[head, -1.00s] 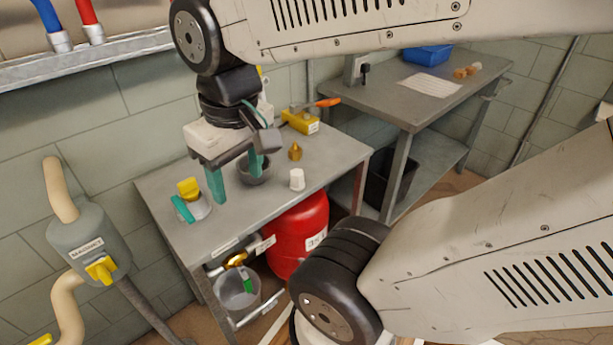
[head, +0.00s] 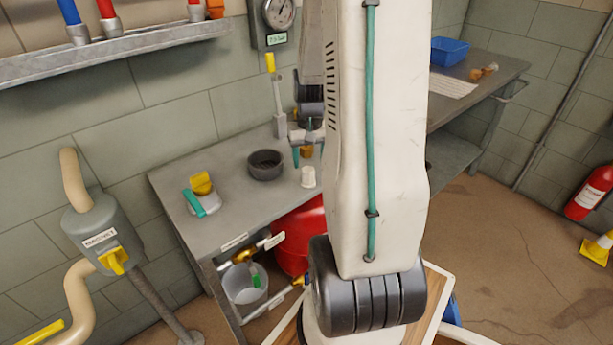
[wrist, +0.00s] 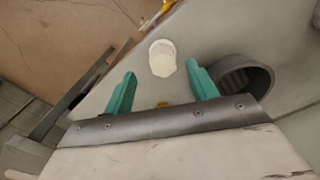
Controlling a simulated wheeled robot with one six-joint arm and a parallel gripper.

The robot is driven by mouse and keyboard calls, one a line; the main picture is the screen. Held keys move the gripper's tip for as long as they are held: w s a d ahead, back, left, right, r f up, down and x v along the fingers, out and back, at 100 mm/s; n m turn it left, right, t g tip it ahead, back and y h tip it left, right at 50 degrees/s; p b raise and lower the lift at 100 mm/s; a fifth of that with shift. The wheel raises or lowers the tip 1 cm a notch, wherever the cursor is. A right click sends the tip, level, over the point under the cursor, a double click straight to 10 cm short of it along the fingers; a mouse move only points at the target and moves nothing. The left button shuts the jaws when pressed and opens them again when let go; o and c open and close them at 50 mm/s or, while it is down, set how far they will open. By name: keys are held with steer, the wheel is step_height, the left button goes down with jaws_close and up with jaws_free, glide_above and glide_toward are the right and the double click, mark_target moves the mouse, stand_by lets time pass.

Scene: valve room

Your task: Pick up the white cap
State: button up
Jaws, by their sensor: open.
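The white cap (head: 308,177) stands on the grey workbench (head: 222,222) near its front edge, in the head view. In the wrist view the white cap (wrist: 162,58) lies just beyond the gap between the green fingertips. My gripper (wrist: 157,80) is open, with nothing between its fingers. In the head view my gripper (head: 301,156) is over the bench behind the cap, partly hidden by my arm. A brass fitting (head: 306,152) is behind the cap; a bit of yellow shows between the fingers in the wrist view.
A dark round bowl (head: 265,166) sits left of the cap; it is close by my right finger in the wrist view (wrist: 243,80). A yellow-topped item (head: 201,184) and a green piece (head: 194,203) are further left. A red tank (head: 299,240) stands under the bench.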

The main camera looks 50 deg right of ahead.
mark_target(308, 169)
steer(key=f, duration=0.6)
steer(key=shift+w+f, duration=0.3)
steer(key=shift+f, duration=0.1)
steer(key=c, duration=1.1)
steer(key=shift+r, duration=0.1)
